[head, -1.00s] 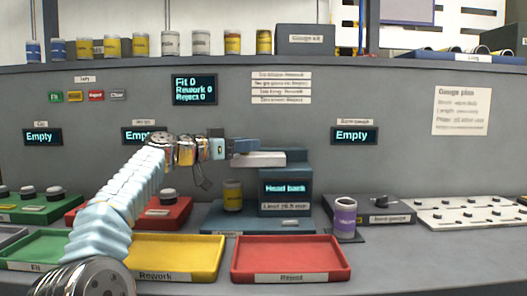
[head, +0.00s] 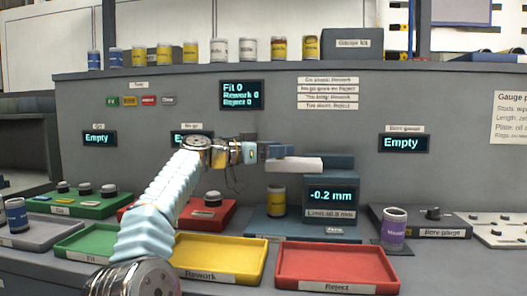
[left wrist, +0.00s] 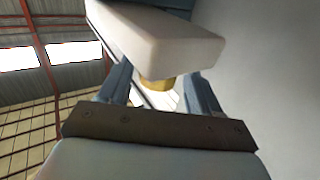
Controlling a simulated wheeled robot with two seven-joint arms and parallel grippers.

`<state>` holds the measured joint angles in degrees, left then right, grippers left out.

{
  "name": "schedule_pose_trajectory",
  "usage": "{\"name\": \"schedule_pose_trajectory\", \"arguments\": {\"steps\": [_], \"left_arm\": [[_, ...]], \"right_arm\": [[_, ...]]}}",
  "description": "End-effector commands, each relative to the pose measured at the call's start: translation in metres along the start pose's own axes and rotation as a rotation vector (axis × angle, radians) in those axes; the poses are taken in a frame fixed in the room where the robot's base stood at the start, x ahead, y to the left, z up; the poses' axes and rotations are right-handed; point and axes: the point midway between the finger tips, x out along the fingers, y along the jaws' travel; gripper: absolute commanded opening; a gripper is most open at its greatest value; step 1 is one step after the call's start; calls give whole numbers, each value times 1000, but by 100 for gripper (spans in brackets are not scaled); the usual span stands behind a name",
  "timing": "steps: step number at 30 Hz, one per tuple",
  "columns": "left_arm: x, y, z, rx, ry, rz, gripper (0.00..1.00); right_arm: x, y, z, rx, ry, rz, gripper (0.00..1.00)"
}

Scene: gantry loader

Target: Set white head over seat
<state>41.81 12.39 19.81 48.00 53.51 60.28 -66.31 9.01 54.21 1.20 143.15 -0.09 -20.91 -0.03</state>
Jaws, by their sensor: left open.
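The white head (head: 296,165) is a pale block on the blue-grey gauge stand (head: 327,171). It sits above the seat, where a yellow cylinder (head: 277,201) stands upright. In the head view a gap shows between the head's underside and the cylinder's top. The stand's display (head: 331,196) reads -0.2 mm. My left gripper (head: 276,151) is open at the head's left end. In the left wrist view the white head (left wrist: 165,40) lies beyond the open fingers (left wrist: 160,95), with a yellow part (left wrist: 160,83) under it. I cannot tell whether a finger touches the head. My right gripper is out of view.
Green (head: 72,253), yellow (head: 215,276) and red (head: 337,283) trays line the front. A purple cylinder (head: 394,229) stands right of the stand, by the bore gauge (head: 436,228). Several cylinders stand on the back shelf (head: 140,73).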

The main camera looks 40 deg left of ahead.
Motion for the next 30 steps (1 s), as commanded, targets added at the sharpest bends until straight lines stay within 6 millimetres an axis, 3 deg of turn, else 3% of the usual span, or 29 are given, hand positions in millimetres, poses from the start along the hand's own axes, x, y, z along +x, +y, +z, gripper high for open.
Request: {"name": "schedule_pose_trajectory", "arguments": {"steps": [5,12,18,30], "left_arm": [[-31,-1,4,3,-1,-7,64],[-91,-2,3,3,-1,-9,64],[-124,-1,1,2,0,-6,64],[-135,0,0,1,0,-3,64]], "right_arm": [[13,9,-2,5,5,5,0],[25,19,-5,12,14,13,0],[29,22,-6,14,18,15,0],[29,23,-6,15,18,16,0]]}}
